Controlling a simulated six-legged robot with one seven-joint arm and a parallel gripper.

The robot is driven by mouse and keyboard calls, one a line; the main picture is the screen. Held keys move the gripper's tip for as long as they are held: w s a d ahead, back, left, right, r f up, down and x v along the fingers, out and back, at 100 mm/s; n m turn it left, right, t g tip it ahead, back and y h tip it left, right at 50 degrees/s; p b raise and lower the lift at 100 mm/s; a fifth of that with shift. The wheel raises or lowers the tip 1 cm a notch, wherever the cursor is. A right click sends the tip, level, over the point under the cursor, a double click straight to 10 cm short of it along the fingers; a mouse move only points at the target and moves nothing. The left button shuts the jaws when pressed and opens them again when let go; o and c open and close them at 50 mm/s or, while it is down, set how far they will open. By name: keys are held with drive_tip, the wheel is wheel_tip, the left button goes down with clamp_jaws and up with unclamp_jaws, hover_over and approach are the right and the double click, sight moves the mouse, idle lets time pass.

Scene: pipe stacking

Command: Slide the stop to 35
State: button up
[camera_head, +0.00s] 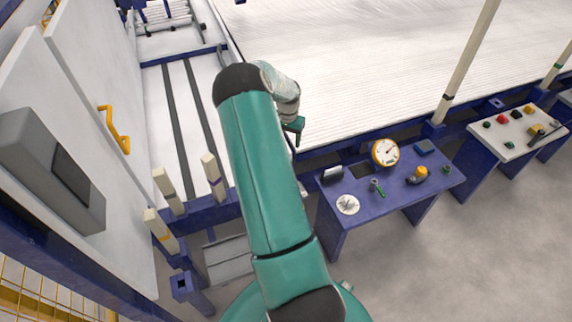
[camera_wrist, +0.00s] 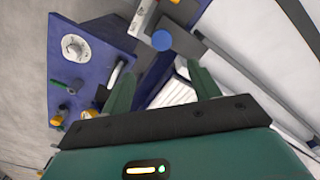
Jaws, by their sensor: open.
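My gripper (camera_head: 294,138) hangs at the end of my teal arm, over the blue frame rail left of the blue console. In the wrist view its two green fingers (camera_wrist: 163,85) are apart with nothing held between them. A round blue knob (camera_wrist: 162,40) on a dark grey block (camera_wrist: 187,42) shows beyond the fingertips, apart from them. It may be the stop, but I cannot confirm this. A pale strip (camera_wrist: 143,18) runs up from beside the knob; its marks are too small to read. In the head view my arm seems to hide this area.
The blue console (camera_head: 335,190) carries a white dial disc (camera_head: 347,204), an orange-rimmed gauge (camera_head: 385,152), a green-topped lever (camera_head: 377,187) and a yellow-and-dark knob (camera_head: 417,175). A white button console (camera_head: 515,130) stands farther right. Wooden posts (camera_head: 213,176) stand left of my arm.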

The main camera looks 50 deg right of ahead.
drive_tip(key=f, duration=1.3)
drive_tip(key=shift+w+a+f, duration=0.1)
drive_tip(key=shift+w+f, duration=0.1)
drive_tip(key=shift+f, duration=0.05)
drive_tip(key=shift+c, duration=0.4)
clamp_jaws()
drive_tip(key=a, duration=0.1)
drive_tip(key=w+a, duration=0.1)
drive_tip(key=a, duration=0.1)
drive_tip(key=w+a, duration=0.1)
drive_tip(key=shift+w+a, duration=0.15)
drive_tip(key=shift+w, duration=0.1)
drive_tip(key=shift+o, duration=0.4)
unclamp_jaws()
drive_tip(key=shift+r, duration=0.1)
wheel_tip(320, 180, up, 14)
